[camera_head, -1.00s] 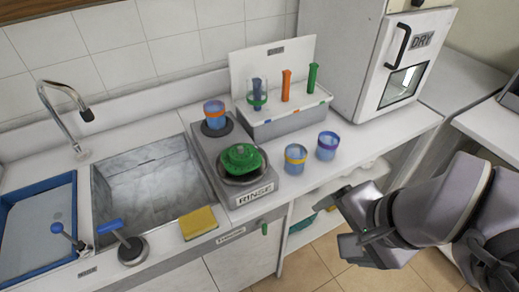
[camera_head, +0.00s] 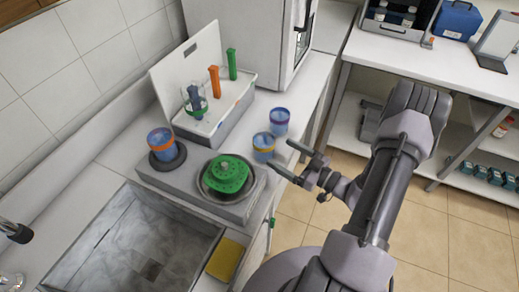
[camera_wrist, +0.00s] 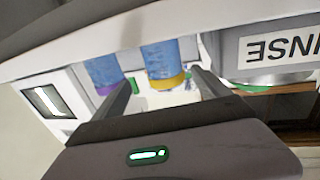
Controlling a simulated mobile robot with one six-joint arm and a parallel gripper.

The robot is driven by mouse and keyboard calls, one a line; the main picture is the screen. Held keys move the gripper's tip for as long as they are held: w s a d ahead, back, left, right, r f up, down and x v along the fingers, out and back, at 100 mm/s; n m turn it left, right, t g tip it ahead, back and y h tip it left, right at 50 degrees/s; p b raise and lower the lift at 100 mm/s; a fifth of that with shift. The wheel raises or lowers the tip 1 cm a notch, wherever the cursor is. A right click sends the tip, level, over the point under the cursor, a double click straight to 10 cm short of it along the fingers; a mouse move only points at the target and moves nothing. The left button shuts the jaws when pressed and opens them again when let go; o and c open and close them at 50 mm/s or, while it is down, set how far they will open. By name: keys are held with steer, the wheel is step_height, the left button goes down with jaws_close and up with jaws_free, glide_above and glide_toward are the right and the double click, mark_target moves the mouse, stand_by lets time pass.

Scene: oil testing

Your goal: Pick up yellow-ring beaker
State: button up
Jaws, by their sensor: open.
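The yellow-ring beaker (camera_head: 263,147) is blue and stands on the white counter, right of the rinse unit. In the wrist view, which looks upside down, the yellow-ring beaker (camera_wrist: 162,62) shows beyond and roughly between the two fingers. My gripper (camera_head: 281,156) is open and empty, its fingertips pointing at the beaker from the counter's front side, close to it. Whether they touch cannot be told. My gripper (camera_wrist: 163,90) also fills the lower wrist view.
A purple-ring beaker (camera_head: 279,121) stands close behind the yellow-ring one; it also shows in the wrist view (camera_wrist: 104,74). The rinse unit (camera_head: 225,213) holds a green piece and an orange-ring beaker (camera_head: 161,144). A rack box (camera_head: 225,123) and the dryer (camera_head: 250,40) stand behind.

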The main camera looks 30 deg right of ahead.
steer(key=b+x, duration=0.1)
steer(key=x, duration=0.2)
steer(key=b+x, duration=0.1)
steer(key=x, duration=0.3)
steer(key=b+x, duration=0.1)
steer(key=x, duration=0.2)
steer(key=shift+a+f, duration=0.4)
steer(key=shift+a, duration=0.1)
steer(key=shift+c, duration=0.3)
steer(key=c, duration=1.5)
